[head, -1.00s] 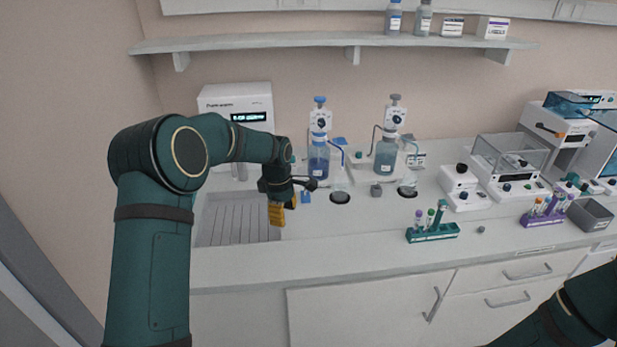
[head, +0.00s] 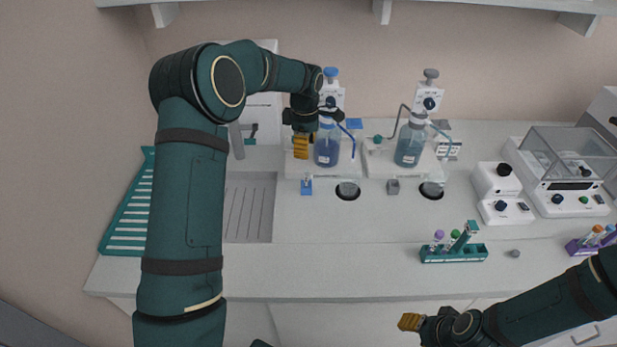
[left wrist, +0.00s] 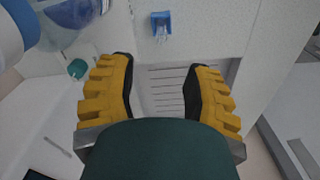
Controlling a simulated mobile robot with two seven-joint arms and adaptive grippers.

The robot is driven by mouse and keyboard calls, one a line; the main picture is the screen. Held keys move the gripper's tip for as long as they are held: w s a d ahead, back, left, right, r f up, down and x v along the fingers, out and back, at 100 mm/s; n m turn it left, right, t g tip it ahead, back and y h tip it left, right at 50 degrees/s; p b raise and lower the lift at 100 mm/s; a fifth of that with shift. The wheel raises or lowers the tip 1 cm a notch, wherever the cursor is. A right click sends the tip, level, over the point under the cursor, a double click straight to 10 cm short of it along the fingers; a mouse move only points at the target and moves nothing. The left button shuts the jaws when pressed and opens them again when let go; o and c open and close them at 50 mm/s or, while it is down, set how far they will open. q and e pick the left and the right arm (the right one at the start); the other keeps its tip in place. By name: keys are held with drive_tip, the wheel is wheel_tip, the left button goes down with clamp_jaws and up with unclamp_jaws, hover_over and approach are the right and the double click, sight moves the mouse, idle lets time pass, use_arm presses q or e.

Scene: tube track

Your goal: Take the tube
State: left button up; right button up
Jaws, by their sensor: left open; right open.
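Several capped tubes (head: 455,238) stand in a teal rack (head: 453,255) on the counter, right of the middle in the head view. One has a purple cap. A small blue holder (head: 306,188) stands below my left gripper in the head view. It also shows in the left wrist view (left wrist: 161,24) with a pale clear piece in it; I cannot tell whether this is a tube. My left gripper (head: 301,147) is open and empty above the counter, in front of the blue bottle. Its yellow fingers show apart in the left wrist view (left wrist: 161,75). My right gripper (head: 410,322) is low at the counter's front.
Two pump bottles, a blue one (head: 327,148) and a paler one (head: 409,146), stand at the back. A ribbed sink (head: 248,208) lies at left beside a teal drying rack (head: 127,215). A purple tube rack (head: 580,247) stands at right.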

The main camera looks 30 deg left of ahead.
sight(306, 168)
use_arm(q)
wheel_tip(306, 168, down, 11)
drive_tip(key=shift+d+r+p, duration=0.1)
drive_tip(key=shift+d+p, duration=0.05)
drive_tip(key=shift+p, duration=0.15)
clamp_jaws()
idle(0.3)
